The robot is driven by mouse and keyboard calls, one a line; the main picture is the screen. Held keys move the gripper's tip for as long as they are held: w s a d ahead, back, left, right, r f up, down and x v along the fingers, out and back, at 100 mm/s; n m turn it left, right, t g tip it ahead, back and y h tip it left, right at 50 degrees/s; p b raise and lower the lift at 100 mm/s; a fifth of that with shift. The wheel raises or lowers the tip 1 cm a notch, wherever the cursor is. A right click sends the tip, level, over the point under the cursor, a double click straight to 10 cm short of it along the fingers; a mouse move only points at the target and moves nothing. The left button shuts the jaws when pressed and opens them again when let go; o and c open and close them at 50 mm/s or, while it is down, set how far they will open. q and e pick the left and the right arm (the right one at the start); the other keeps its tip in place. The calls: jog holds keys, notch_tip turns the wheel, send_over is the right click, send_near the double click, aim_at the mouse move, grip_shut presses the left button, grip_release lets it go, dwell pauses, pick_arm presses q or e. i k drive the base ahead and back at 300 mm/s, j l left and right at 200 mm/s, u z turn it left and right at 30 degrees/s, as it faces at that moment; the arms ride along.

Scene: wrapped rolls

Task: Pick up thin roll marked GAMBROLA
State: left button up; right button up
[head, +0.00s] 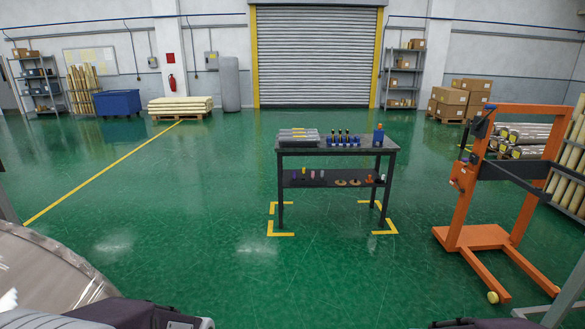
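No marking reading GAMBROLA is legible in the head view, so I cannot tell which roll carries it. Several thin rolls wrapped in shiny film with dark ends (528,133) lie stacked at the right, partly hidden behind an orange frame. A large wrapped roll (45,272) fills the lower left corner close to me, cut off by the picture edge. Long pale rolls (574,160) stand in a rack at the far right. Dark parts of my own body show along the bottom edge, but neither gripper's fingers can be seen.
A dark table (336,146) with cases and bottles stands mid-floor inside yellow corner marks. An orange wheeled frame (478,237) stands at the right, before the stacked rolls. Boxes (461,97) are behind it. Open green floor lies left of the table.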

aim_at(294, 139)
jog(key=i+u, duration=0.25)
jog(key=i, duration=2.85)
jog(key=i+z, duration=0.1)
jog(key=i, duration=0.45)
jog(key=i+j+z, duration=0.15)
jog(key=i, duration=0.35)
jog(key=i+j+z, duration=0.1)
jog(key=i, duration=0.45)
jog(key=i+j+z, duration=0.1)
jog(key=i, duration=0.4)
jog(key=i+j+z, duration=0.15)
jog(key=i+j, duration=0.15)
jog(key=i, duration=0.2)
